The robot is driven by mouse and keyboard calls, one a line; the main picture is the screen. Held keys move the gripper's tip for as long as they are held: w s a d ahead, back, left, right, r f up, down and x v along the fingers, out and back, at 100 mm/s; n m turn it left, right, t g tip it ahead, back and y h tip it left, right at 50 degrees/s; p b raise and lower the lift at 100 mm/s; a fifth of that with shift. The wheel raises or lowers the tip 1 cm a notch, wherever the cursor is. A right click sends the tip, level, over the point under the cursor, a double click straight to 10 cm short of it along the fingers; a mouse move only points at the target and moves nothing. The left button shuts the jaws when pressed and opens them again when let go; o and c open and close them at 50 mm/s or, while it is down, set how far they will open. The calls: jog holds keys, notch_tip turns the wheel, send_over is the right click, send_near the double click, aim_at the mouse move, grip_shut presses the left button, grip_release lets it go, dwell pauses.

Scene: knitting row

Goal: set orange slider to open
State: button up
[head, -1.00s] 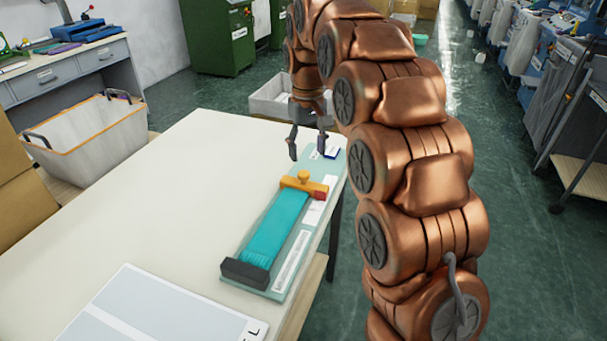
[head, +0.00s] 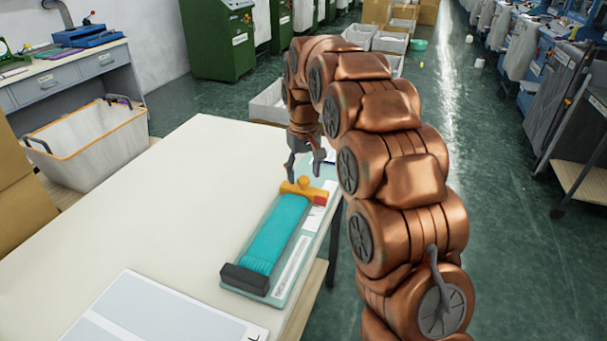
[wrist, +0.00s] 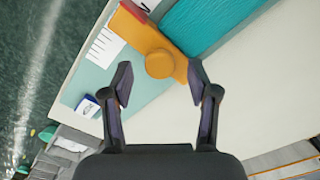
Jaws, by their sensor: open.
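The orange slider (head: 302,187) with its round knob sits across the far end of a teal ribbed strip (head: 273,232) on a pale green board (head: 290,268). A red block (head: 320,198) is at the slider's right end. My gripper (head: 305,175) is open and empty, just beyond and above the slider. In the wrist view the orange slider (wrist: 150,42) and its knob (wrist: 160,63) lie ahead of the open fingertips (wrist: 160,88), with no contact visible. The slider's exact setting cannot be read from its label.
The board lies near the right edge of a cream table (head: 150,225). A black end block (head: 245,278) closes the near end of the strip. A white and grey sheet (head: 150,310) lies in front.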

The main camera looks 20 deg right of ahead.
jog(key=shift+f, duration=0.7)
grip_shut()
dwell(0.3)
